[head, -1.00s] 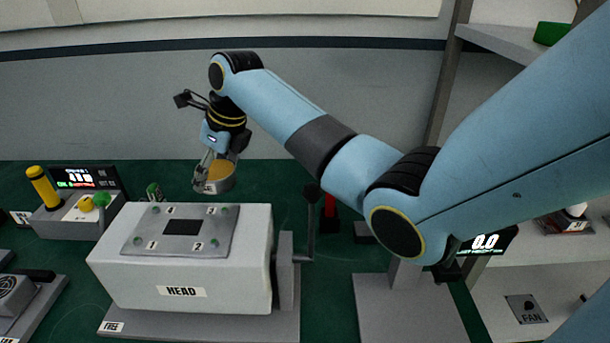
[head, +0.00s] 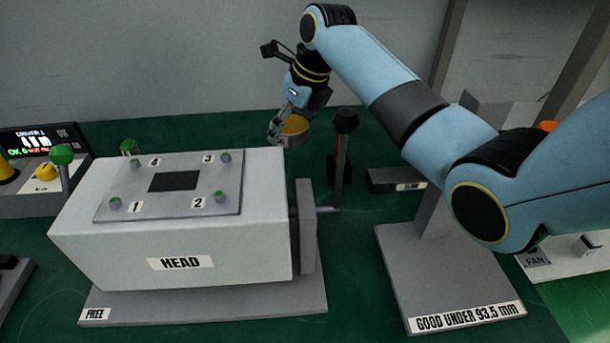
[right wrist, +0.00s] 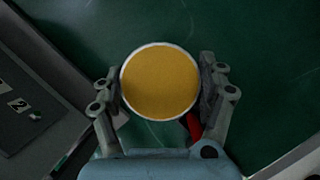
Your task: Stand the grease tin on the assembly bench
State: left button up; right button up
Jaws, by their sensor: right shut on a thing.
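The grease tin (head: 294,131) is a short round metal tin with a yellow-orange top. My right gripper (head: 288,126) is shut on it, beyond the back right corner of the white HEAD block. In the right wrist view the tin (right wrist: 160,83) sits between the two fingers of the gripper (right wrist: 160,92), its round top facing the camera. The green assembly bench (head: 225,124) lies below and around it. I cannot tell whether the tin's base touches the bench. My left gripper is not in view.
The HEAD block (head: 100,235) with its numbered plate stands in front of the tin. A black-knobbed lever (head: 343,150) and a red item (head: 335,168) stand close on the right. Grey stand (head: 450,270) is front right. Green bench behind the block is clear.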

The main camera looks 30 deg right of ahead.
send_over(288, 172)
jog(key=s, duration=0.1)
jog(key=f, duration=0.5)
jog(key=shift+d+f, duration=0.3)
jog(key=shift+f, duration=0.05)
notch_tip(288, 172, down, 4)
jog(key=shift+f+b, duration=0.2)
jog(key=shift+b, duration=0.2)
jog(key=o, duration=1.5)
jog(key=shift+f, duration=0.1)
